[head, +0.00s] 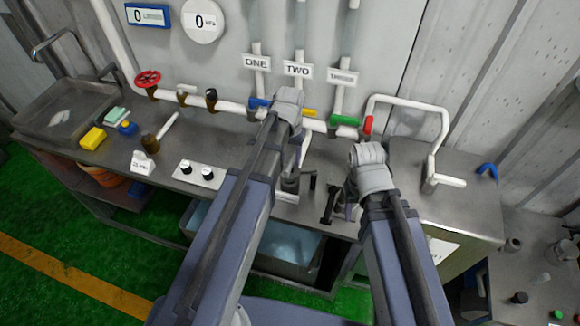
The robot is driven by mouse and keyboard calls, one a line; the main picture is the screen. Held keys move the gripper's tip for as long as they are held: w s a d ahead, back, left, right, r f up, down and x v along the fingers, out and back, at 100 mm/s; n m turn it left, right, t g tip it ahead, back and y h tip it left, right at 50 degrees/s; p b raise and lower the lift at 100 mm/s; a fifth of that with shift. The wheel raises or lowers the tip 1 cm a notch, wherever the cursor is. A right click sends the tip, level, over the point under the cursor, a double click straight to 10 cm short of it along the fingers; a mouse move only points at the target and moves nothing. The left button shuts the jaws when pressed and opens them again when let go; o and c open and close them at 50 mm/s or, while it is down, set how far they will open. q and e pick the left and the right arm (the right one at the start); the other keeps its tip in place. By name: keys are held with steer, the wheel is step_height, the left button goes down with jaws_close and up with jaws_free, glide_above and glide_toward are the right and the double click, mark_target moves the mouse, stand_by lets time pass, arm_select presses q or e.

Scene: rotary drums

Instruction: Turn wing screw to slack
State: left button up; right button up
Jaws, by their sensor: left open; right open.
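I cannot make out a wing screw for certain; small dark and grey fittings at the bench's front edge lie partly behind my arms. My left gripper (292,182) hangs over the front of the bench, largely hidden by its own arm, and is open. My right gripper (333,208) is a little to the right, pointing down at the bench's front edge, and is open. I see nothing held in either one.
A metal bench (228,143) carries a white pipe with a red wheel (148,79), a green handle (345,120) and a red handle (368,125). A yellow block (93,138) lies left. A bin of bluish liquid (285,243) is below.

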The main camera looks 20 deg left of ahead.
arm_select(q)
steer(key=shift+f+b, duration=0.55)
steer(key=shift+f, duration=0.4)
steer(key=shift+c, duration=0.2)
jaws_close()
